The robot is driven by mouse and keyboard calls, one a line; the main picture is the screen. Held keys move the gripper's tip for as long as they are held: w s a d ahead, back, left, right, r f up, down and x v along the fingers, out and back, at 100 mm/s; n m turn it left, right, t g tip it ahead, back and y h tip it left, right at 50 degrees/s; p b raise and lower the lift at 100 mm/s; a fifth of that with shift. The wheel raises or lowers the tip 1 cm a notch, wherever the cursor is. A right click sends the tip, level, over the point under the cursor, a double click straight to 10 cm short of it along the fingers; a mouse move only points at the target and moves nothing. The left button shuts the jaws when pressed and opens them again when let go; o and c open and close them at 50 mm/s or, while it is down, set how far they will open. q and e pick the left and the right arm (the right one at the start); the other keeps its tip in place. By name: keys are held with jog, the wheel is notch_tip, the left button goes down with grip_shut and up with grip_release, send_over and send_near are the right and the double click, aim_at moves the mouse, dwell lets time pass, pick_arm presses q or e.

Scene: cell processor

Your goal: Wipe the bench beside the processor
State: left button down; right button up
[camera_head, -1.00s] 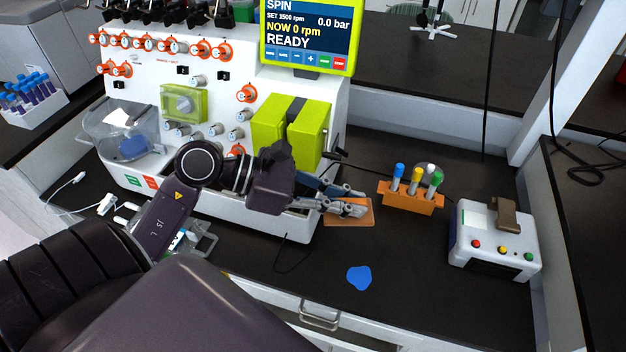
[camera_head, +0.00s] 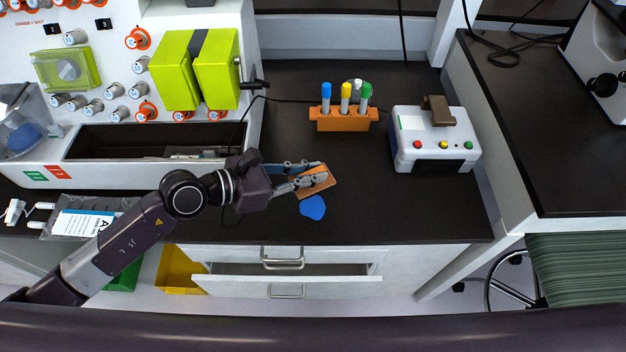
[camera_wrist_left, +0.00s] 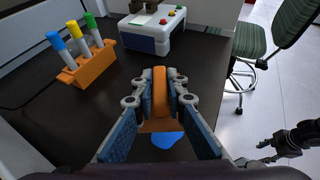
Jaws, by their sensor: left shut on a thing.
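The orange wiping pad (camera_head: 324,186) is in my left gripper (camera_head: 308,180). In the left wrist view its upright orange grip (camera_wrist_left: 160,92) is clasped between the two fingers, with a flat orange base below. A flat blue patch (camera_head: 312,208) lies on the dark bench (camera_head: 400,215). The pad is at or just above the patch's far edge; I cannot tell if it touches the bench. The patch shows partly behind the pad in the wrist view (camera_wrist_left: 165,141). A dark gripper, seemingly my right one (camera_wrist_left: 268,150), hangs off the bench at lower right, its fingers too small to judge.
The white processor (camera_head: 110,178) stands at left. An orange rack (camera_head: 343,125) with several capped tubes stands behind the pad. A white box with coloured buttons (camera_head: 432,150) is to the right. The bench's front edge is close to the patch; the bench right of it is clear.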

pick_arm(q)
jog(key=shift+s+d+f, duration=0.1)
jog(key=shift+d+f, duration=0.05)
jog(key=shift+f, duration=0.65)
jog(key=shift+f+b, duration=0.3)
jog(key=shift+b, duration=0.15)
notch_tip(320, 180, down, 5)
jog(key=b, duration=0.5)
jog(key=shift+f, duration=0.1)
pick_arm(e)
notch_tip(320, 180, down, 6)
jog(key=shift+w+d, duration=0.35)
jog(key=shift+w, duration=0.1)
